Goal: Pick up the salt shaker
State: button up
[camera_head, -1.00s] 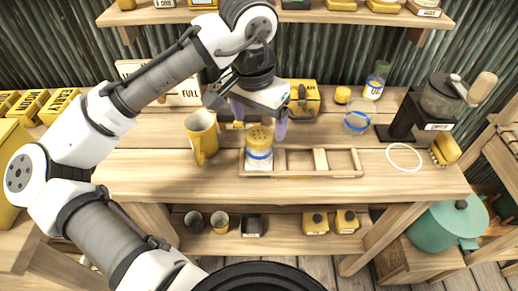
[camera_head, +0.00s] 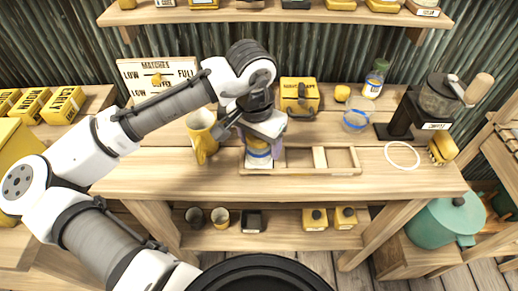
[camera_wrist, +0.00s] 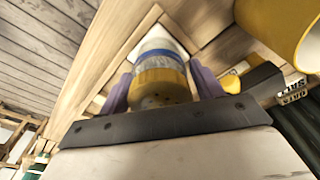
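The salt shaker (camera_head: 258,161) has a yellow perforated cap, a blue band and a pale lower part. It stands upright in the left compartment of a shallow wooden tray (camera_head: 300,173) on the workbench. My gripper (camera_head: 262,147) is lowered over it from above. In the wrist view, the shaker's yellow cap (camera_wrist: 160,82) sits between the two purple fingers of my gripper (camera_wrist: 163,88), one on each side. The fingers look open around it, close to its sides; contact is unclear. The left finger is hidden in the head view.
A yellow mug (camera_head: 202,140) stands just left of the gripper. A yellow box (camera_head: 299,95), a clear glass (camera_head: 355,121), a bottle (camera_head: 374,80) and a grinder (camera_head: 436,100) stand behind and right. The tray's right compartments are empty.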

jog(key=c, duration=0.9)
